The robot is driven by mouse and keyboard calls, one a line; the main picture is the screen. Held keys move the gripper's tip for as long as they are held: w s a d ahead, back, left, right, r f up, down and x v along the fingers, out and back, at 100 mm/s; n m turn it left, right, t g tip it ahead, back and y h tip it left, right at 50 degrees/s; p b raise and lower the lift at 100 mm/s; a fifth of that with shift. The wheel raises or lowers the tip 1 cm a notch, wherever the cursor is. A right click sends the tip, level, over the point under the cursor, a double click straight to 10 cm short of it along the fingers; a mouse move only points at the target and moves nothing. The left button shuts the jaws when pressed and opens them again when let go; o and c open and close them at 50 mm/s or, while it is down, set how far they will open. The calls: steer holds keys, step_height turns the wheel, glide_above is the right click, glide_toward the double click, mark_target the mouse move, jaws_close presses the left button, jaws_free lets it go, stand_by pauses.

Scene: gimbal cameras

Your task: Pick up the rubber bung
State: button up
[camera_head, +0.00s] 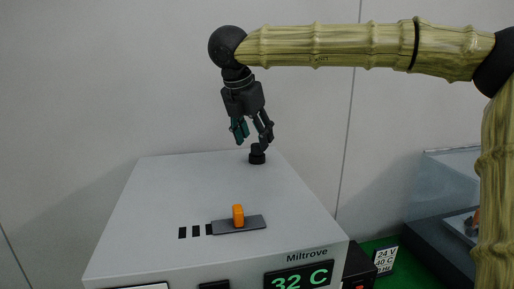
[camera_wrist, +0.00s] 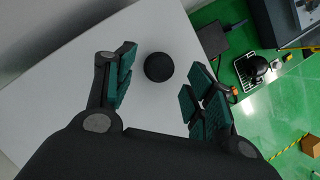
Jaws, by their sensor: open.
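The rubber bung (camera_head: 257,155) is a small black stopper standing on the back right part of the top of a light grey box-shaped device (camera_head: 160,190). In the wrist view the bung (camera_wrist: 159,67) is a dark round disc between and beyond the fingers. My gripper (camera_head: 254,140) is above the bung, pointing down with its fingers spread. The wrist view shows the green-padded fingers apart with nothing between the pads. In the head view one fingertip overlaps or sits very close to the bung's top; I cannot tell whether they touch.
An orange slider knob (camera_head: 238,216) on a dark plate stands up from the device top. The device front has a "32 C" display (camera_head: 300,278). A wall stands close behind. A green floor (camera_wrist: 275,110) with other equipment lies to the right.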

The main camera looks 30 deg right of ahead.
mark_target(257, 153)
steer(key=x, duration=0.2)
steer(key=shift+d+f, duration=0.25)
steer(key=shift+f, duration=0.1)
steer(key=shift+a, duration=0.15)
steer(key=shift+c, duration=1.4)
steer(key=c, duration=0.6)
steer(key=shift+r, duration=0.15)
